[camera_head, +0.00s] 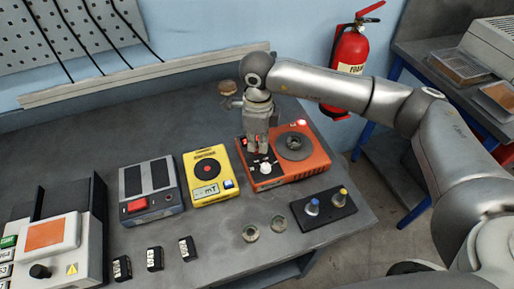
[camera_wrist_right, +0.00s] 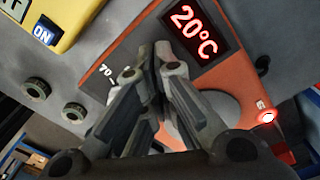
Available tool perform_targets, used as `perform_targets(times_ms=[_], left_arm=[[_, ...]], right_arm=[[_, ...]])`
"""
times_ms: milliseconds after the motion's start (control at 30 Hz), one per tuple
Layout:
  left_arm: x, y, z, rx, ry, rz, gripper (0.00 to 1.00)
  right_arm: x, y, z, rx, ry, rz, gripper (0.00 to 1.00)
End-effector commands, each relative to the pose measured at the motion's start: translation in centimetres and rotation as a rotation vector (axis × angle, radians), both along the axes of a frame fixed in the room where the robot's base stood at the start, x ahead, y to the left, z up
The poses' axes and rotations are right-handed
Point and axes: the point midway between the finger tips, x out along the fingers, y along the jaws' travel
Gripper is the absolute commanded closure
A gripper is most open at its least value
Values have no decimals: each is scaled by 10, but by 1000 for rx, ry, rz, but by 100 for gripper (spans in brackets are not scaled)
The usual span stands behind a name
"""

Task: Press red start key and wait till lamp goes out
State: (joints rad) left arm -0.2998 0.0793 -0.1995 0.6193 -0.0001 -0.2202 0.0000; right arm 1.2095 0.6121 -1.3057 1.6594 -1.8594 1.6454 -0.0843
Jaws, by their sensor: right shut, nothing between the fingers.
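An orange hotplate device (camera_head: 318,160) stands on the bench, with a round dark plate, a dial and a red-lit display (camera_wrist_right: 194,29) reading 20°C. My right gripper (camera_head: 261,151) points down over the dial area, shut and empty. In the wrist view its fingertips (camera_wrist_right: 154,68) cover part of the dial; contact cannot be told. My left gripper is out of view.
A yellow meter (camera_head: 213,191) stands just left of the hotplate. A black holder (camera_head: 327,213) with two knobbed pieces and two small round pieces (camera_head: 250,233) lie in front. Small black blocks (camera_head: 154,258) and a larger instrument (camera_head: 52,235) are at left.

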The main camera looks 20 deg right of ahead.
Motion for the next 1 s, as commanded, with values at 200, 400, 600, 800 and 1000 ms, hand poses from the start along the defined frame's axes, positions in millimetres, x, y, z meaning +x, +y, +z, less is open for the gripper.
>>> perform_targets(times_ms=[200, 400, 600, 800, 1000], left_arm=[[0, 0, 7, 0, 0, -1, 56], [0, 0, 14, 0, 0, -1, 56], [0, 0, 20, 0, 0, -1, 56], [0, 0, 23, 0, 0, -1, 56], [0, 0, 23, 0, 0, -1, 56]], right_arm=[[0, 0, 16, 1, -2, 0, 100], [0, 0, 32, 0, -1, 0, 100], [0, 0, 48, 0, -1, 0, 100], [0, 0, 60, 0, 0, 0, 100], [0, 0, 59, 0, 0, 0, 100]])
